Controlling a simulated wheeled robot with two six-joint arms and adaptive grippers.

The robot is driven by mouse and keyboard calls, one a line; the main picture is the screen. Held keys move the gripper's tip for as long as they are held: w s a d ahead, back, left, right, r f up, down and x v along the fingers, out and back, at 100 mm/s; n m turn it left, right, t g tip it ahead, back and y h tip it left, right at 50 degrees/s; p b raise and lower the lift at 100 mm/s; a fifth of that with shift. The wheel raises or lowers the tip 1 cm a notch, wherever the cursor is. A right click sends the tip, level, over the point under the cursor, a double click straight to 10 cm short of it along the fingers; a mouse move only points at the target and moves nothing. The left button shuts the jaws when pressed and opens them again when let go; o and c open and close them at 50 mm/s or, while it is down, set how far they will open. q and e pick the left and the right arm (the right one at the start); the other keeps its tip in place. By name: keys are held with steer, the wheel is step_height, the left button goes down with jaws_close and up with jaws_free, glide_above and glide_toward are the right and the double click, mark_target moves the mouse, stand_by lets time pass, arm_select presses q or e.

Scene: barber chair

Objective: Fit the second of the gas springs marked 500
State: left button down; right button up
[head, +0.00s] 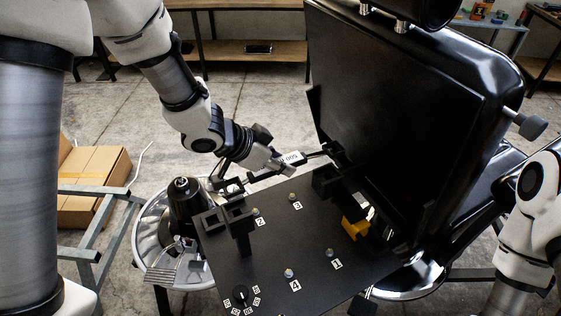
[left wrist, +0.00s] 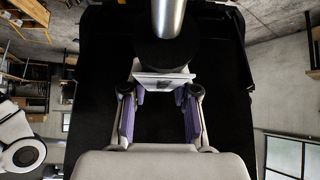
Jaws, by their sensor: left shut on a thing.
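A dark gas spring with a white label reading 500 (head: 291,158) lies across the left gripper (head: 276,164). The left gripper is shut on it above the back of the black plate. The spring's right end reaches a black bracket at the lower edge of the chair back (head: 400,125); I cannot tell whether it is seated there. Its other end runs left, near a black bracket on the plate (head: 232,215). In the left wrist view, the silver rod and black end of the spring (left wrist: 167,52) show beyond the purple-padded fingers (left wrist: 160,108). My right gripper is out of frame.
The black plate (head: 268,262) carries small studs labelled 1 to 4 and a numbered dial (head: 240,293). A yellow part (head: 355,228) sits under the chair back. A dark cone-topped post (head: 187,200) stands left of the plate. A cardboard box (head: 92,170) lies left.

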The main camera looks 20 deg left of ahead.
arm_select(q)
steer(key=shift+w+f, duration=0.1)
step_height(320, 180, down, 5)
steer(key=b, duration=0.4)
steer(key=shift+f, duration=0.2)
steer(key=shift+s, duration=0.2)
stand_by(0.8)
steer(key=shift+p, duration=0.5)
